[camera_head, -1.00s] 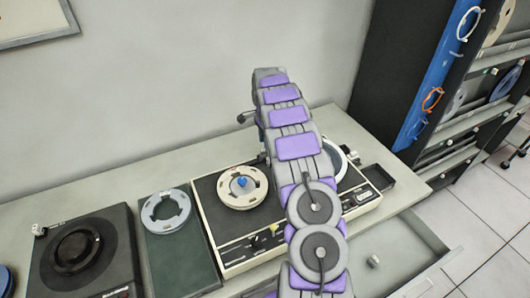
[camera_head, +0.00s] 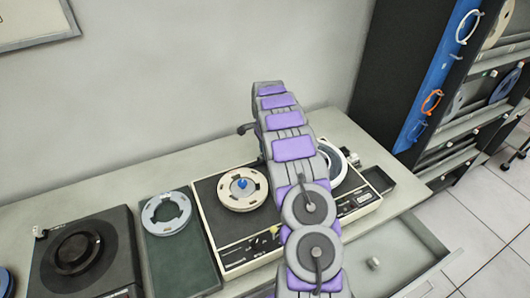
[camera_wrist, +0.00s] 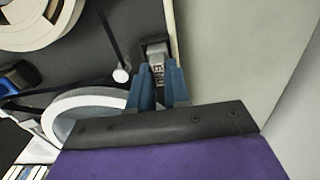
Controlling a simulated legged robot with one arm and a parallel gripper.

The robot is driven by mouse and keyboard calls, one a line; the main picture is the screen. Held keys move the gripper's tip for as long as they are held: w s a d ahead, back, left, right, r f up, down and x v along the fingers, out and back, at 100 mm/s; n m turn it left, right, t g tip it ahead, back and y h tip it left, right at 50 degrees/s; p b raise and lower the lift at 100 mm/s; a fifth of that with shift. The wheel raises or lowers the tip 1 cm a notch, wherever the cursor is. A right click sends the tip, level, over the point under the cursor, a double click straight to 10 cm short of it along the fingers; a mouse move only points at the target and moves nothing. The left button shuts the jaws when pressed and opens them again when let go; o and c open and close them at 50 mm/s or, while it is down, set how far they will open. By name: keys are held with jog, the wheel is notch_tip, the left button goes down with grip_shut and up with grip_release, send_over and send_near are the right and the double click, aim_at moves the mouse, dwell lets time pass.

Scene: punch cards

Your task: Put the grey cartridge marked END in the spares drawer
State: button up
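My gripper (camera_wrist: 160,75) has two blue fingers standing apart. A small grey block with a dark top (camera_wrist: 157,58) lies between and just beyond the fingertips, at the edge of the tape deck; its marking cannot be read, and I cannot tell whether the fingers touch it. In the head view my arm hides the gripper, and a small grey piece (camera_head: 353,159) shows at the deck's right end. An open drawer (camera_head: 408,247) juts from the bench's front right, with a small grey object (camera_head: 374,264) inside. No label shows on it.
The tape deck (camera_head: 222,252) carries a cream reel (camera_head: 242,188) and a white-rimmed reel (camera_head: 335,165), partly behind my arm. A black box (camera_head: 380,179) adjoins its right side. A grey reel (camera_head: 166,212) and a black turntable unit (camera_head: 80,255) sit left. A dark rack stands right.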

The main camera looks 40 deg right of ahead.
jog(key=shift+a, duration=0.15)
grip_shut()
jog(key=shift+r, duration=0.1)
jog(key=shift+r+p, duration=1.3)
jog(key=shift+r, duration=1.65)
